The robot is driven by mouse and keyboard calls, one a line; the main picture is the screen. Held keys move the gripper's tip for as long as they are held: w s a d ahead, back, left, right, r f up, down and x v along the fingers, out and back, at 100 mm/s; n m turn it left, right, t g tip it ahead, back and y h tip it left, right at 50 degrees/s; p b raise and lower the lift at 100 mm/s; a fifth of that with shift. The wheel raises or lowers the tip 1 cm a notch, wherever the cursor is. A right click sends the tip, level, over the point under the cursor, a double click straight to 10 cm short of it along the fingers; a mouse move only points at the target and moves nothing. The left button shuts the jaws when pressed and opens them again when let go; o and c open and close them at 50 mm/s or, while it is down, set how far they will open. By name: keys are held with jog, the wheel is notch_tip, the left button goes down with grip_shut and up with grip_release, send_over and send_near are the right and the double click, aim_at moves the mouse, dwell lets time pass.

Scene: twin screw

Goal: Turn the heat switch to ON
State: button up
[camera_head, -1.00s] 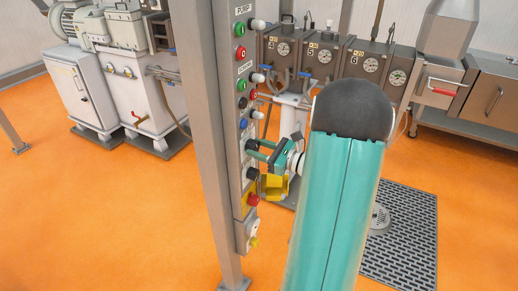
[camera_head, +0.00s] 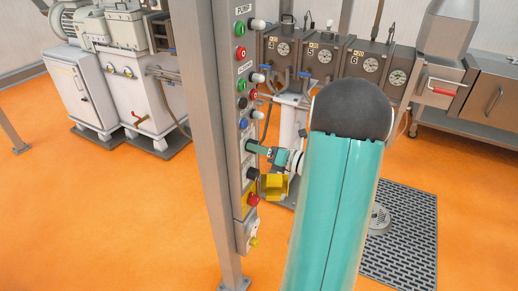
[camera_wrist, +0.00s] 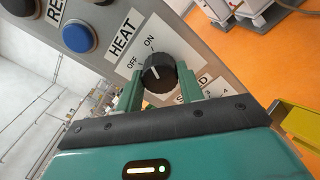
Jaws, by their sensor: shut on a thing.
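The heat switch (camera_wrist: 158,73) is a black round knob with a white pointer line, on a grey panel (camera_head: 222,62). In the wrist view its HEAT label (camera_wrist: 122,38) is above left, with OFF and ON printed around it. The pointer is up and to the left, on the OFF/ON side; I cannot tell which mark it meets exactly. My gripper (camera_wrist: 158,82) is shut on the knob, one green finger on each side. In the head view my gripper (camera_head: 256,148) reaches the panel from the right, and its fingertips partly hide the knob.
A blue button (camera_wrist: 78,38) sits left of the HEAT label. Below the gripper in the head view are another dark knob (camera_head: 252,173), a yellow block (camera_head: 274,186) and a red button (camera_head: 253,200). Machines stand behind. The orange floor is open.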

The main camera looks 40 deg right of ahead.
jog(key=shift+m, duration=0.5)
jog(key=o, duration=1)
jog(key=v, duration=1.4)
jog(key=shift+w, duration=0.1)
